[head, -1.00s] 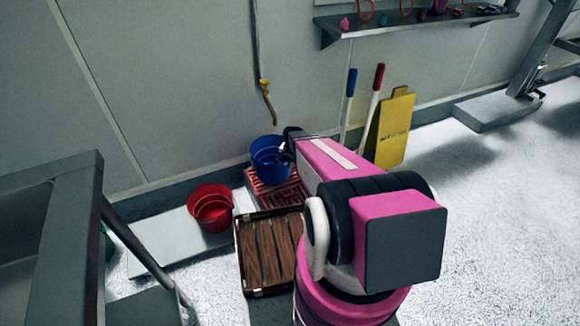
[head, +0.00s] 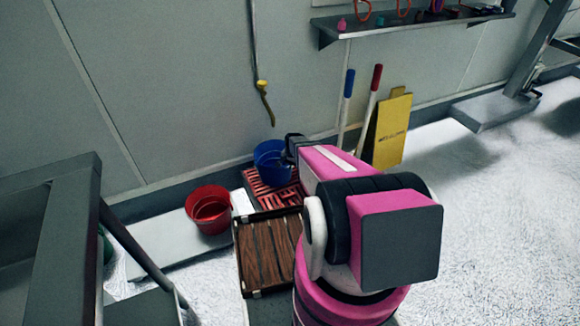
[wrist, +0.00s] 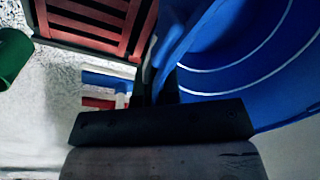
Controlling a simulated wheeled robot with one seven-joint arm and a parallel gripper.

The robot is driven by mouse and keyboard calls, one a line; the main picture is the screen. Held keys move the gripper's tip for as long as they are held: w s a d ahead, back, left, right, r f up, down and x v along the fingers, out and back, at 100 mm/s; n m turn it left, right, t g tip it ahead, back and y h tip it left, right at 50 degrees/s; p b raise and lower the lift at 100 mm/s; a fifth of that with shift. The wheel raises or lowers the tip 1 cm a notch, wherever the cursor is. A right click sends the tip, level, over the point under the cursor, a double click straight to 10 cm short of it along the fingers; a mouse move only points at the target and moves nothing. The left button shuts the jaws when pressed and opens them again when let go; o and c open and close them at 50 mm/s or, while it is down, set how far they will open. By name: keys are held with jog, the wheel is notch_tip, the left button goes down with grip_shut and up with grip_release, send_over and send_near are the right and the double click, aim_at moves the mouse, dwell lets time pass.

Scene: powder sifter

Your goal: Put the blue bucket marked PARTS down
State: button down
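The blue bucket (head: 268,164) is upright over the red grate (head: 258,188) by the wall, partly hidden behind my arm. I cannot tell whether its base touches the grate. My gripper (head: 290,155) is at the bucket's right side in the head view. In the wrist view, the bucket (wrist: 245,60) fills the right side, and my gripper's dark fingers (wrist: 158,85) are closed on its wall, one on each side. I cannot see the PARTS marking.
A red bucket (head: 209,212) stands left of the grate on a pale platform (head: 160,240). A brown slatted wooden crate (head: 268,255) lies in front. Blue and red handles (head: 347,85) and a yellow sign (head: 392,130) stand to the right. Floor farther right is clear.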

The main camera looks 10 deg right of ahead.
jog(key=c, duration=1.3)
grip_release()
jog(key=shift+f, duration=0.1)
notch_tip(320, 180, up, 12)
jog(key=s, duration=0.1)
jog(key=s+a+r+n, duration=0.2)
jog(key=s+r+n, duration=0.1)
jog(key=s+r, duration=0.2)
jog(key=s+a+r+n, duration=0.2)
jog(key=s+r, duration=0.4)
jog(key=s, duration=0.2)
jog(key=s+a+r+n, duration=0.2)
jog(key=s+r+n, duration=0.1)
jog(key=s+r, duration=0.3)
jog(key=shift+s+a+n+g+h, duration=0.1)
jog(key=shift+s+n+g+h, duration=0.25)
jog(key=shift+s, duration=0.5)
